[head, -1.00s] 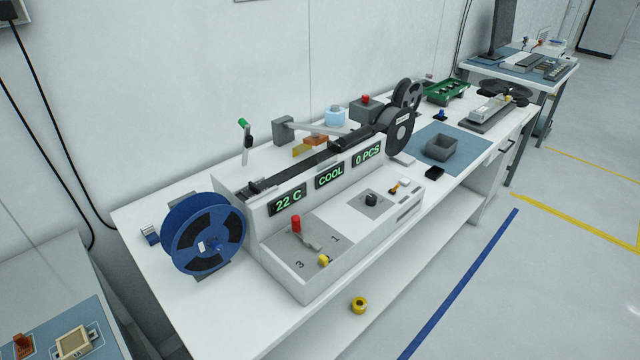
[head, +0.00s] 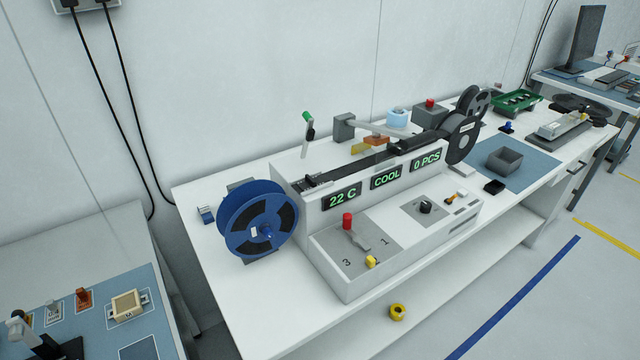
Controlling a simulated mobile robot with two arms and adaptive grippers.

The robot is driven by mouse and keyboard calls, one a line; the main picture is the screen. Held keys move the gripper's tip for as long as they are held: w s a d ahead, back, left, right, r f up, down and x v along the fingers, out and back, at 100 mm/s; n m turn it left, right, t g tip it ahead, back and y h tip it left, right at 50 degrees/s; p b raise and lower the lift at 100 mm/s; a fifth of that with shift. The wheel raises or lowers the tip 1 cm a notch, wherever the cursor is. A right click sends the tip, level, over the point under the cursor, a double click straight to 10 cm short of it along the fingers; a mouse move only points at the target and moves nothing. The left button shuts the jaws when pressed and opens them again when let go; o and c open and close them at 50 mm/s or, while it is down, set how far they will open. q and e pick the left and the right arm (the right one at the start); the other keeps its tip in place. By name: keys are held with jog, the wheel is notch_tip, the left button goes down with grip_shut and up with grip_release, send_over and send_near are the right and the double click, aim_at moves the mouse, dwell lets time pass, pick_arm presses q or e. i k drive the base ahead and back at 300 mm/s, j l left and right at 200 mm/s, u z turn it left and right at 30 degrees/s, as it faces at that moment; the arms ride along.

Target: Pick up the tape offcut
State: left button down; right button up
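I cannot make out a tape offcut for certain in the head view. The white taping machine (head: 345,262) stands on the white bench, with displays reading 22 C, COOL and 0 PCS. A blue reel (head: 232,222) stands at its left end and a dark grey reel (head: 463,145) at its right end. A dark track (head: 350,168) runs along its top. A small white and orange piece (head: 457,196) lies on its right front part. Neither of my grippers is in view.
A yellow roll (head: 397,312) lies on the lower shelf. A grey open box (head: 504,160) sits on the blue mat, with a black tray (head: 494,187) nearby. A green bin (head: 516,102) stands further back. A side table (head: 95,255) with parts is at lower left. Floor is clear at right.

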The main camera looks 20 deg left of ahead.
aim_at(309, 182)
jog(key=i+l+u, duration=0.1)
jog(key=u, duration=0.7)
jog(key=i+l+u, duration=0.2)
jog(key=l+u, duration=0.25)
jog(key=l, duration=0.3)
jog(key=l+u, duration=0.45)
jog(key=l, duration=0.25)
jog(key=i, duration=0.05)
